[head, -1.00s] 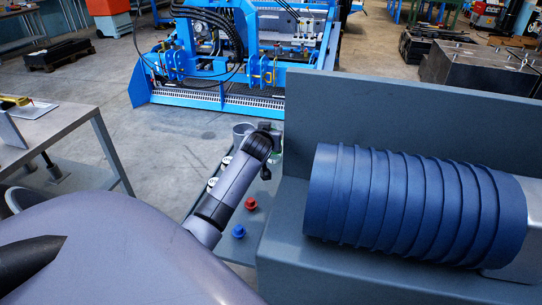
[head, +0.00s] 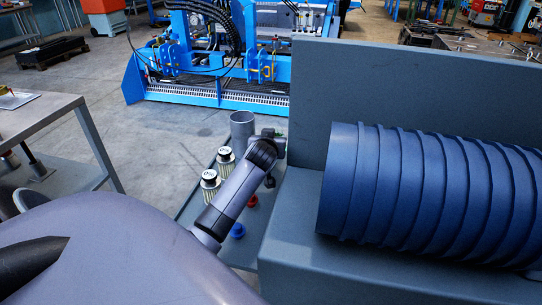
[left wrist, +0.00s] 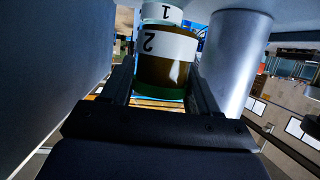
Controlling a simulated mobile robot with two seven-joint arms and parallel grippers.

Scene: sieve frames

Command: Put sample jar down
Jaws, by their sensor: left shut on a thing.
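My left gripper (left wrist: 160,95) is shut on a sample jar (left wrist: 167,70) in the left wrist view. The jar holds brown contents and has a white band with an upside-down 2 and a green lower part. A second white band with a 1 (left wrist: 162,13) shows just beyond it. In the head view my left gripper (head: 279,142) is beside the grey block's left end, above the far end of a low grey shelf (head: 190,207); the jar is mostly hidden there, and I cannot tell whether it touches a surface. My right gripper is in neither view.
A grey cylinder (head: 242,130) stands near the gripper and shows close on the right in the left wrist view (left wrist: 236,60). A blue ribbed roll (head: 430,195) lies right.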

